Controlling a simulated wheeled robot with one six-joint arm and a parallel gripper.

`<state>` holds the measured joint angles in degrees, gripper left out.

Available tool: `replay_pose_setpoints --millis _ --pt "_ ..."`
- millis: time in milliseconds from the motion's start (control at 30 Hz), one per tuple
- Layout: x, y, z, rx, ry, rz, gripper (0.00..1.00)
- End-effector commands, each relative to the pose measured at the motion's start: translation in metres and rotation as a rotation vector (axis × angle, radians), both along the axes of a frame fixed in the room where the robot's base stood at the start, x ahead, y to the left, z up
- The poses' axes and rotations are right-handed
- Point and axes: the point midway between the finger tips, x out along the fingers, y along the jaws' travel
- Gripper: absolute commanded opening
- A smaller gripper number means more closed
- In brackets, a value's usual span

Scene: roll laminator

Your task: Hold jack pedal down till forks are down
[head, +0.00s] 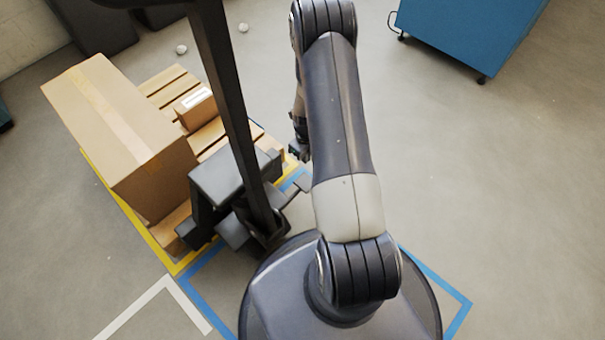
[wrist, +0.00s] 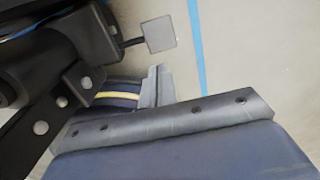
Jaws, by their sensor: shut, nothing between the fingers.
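The pallet jack (head: 228,180) stands left of my arm, with its dark handle rising past the top edge. Its pedal (head: 303,186) sticks out low on the jack's right side. In the wrist view the pedal (wrist: 158,33) is a small grey square plate on a thin rod from the dark jack body (wrist: 35,60). My gripper (head: 300,153) is partly hidden by my arm. In the wrist view its shut, empty fingertips (wrist: 157,82) are apart from the pedal in the picture. The forks are hidden under the pallet (head: 168,76) and boxes, so their height cannot be told.
A large carton (head: 115,130) and a small box (head: 196,108) sit on the pallet. Yellow and blue floor lines run around the pallet and my base. A blue wheeled cabinet (head: 465,30) stands at the upper right. The floor on the right is clear.

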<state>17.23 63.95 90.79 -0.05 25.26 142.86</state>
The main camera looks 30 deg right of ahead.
Motion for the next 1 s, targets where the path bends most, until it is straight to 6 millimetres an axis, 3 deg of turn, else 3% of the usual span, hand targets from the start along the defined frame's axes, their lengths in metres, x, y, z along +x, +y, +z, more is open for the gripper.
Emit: replay_pose_setpoints --millis 367,1000 --pt "0.000 0.000 -0.008 0.001 0.001 0.000 0.00" --pt "0.000 0.000 -0.127 0.000 0.000 0.000 0.00"
